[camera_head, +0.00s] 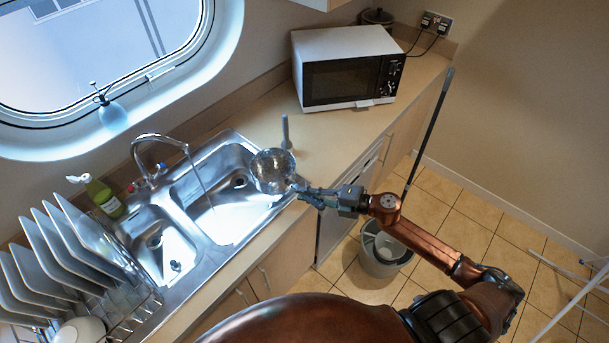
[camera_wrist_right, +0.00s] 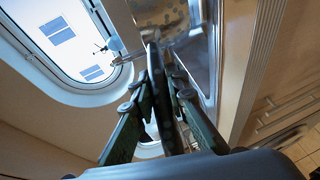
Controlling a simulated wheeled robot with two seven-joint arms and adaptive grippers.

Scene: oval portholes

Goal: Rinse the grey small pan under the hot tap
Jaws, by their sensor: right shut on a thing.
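The grey small pan (camera_head: 271,170) has a shiny, mottled metal bowl. It is over the right end of the large sink basin (camera_head: 224,213), right of the tap's stream and apart from it. My right gripper (camera_head: 306,192) reaches in from the right and is shut on the pan, at its right side. In the right wrist view the pan (camera_wrist_right: 165,14) is partly cut off at the top, beyond my fingers (camera_wrist_right: 160,85). The chrome tap (camera_head: 158,138) arches over the basin, and a thin stream runs from its spout. Small red and blue marks show at its base. My left gripper is not in view.
A dish rack (camera_head: 130,325) with several plates stands left of the small basin (camera_head: 165,250). A green bottle (camera_head: 103,196) stands behind it. A grey upright rod (camera_head: 285,130) is just behind the pan. A microwave (camera_head: 345,70) stands farther back. A bin (camera_head: 382,250) is on the floor.

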